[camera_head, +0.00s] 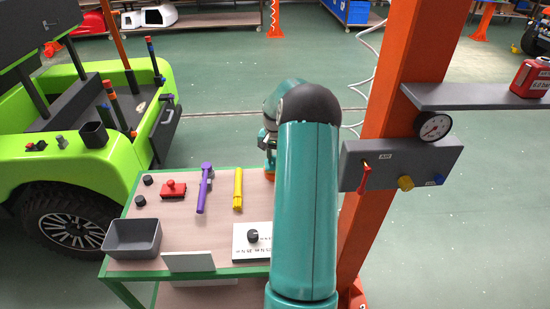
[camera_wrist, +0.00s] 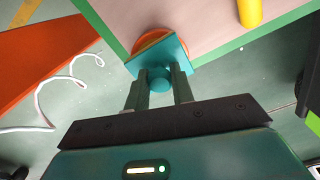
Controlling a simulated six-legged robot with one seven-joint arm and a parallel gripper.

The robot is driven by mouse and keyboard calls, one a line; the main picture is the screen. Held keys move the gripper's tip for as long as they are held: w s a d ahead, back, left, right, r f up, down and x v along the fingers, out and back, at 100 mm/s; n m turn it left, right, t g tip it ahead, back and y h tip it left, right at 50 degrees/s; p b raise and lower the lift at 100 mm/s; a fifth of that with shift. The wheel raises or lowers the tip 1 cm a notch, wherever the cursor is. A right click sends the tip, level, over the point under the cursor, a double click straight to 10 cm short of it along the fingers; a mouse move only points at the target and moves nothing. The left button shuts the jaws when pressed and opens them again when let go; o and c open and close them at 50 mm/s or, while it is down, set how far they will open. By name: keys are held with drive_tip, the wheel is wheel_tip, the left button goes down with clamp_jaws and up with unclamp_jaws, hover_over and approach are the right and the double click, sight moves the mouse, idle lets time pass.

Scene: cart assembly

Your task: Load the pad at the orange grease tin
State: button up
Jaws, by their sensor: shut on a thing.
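The pad is a teal square plate (camera_wrist: 172,54) with a round teal knob (camera_wrist: 159,80), seen in the wrist view. My gripper (camera_wrist: 161,76) is shut on the knob, one finger on each side. The orange grease tin (camera_wrist: 147,40) is right behind the plate, at the edge of the table; its round rim shows past the plate's far side. Whether the pad touches the grease or hovers over it I cannot tell. In the head view my arm hides most of the tin and the pad; my gripper (camera_head: 268,140) shows only partly.
The green-edged table (camera_head: 150,266) bears a yellow tool (camera_head: 238,190), a purple tool (camera_head: 203,192), a red part (camera_head: 173,190), a grey bin (camera_head: 133,238) and a white card (camera_head: 242,258). An orange post (camera_head: 400,90) with an air panel (camera_head: 425,158) stands right. A green cart (camera_head: 100,180) stands left.

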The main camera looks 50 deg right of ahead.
sight(275, 157)
idle(0.3)
drive_tip(key=shift+r, duration=3.45)
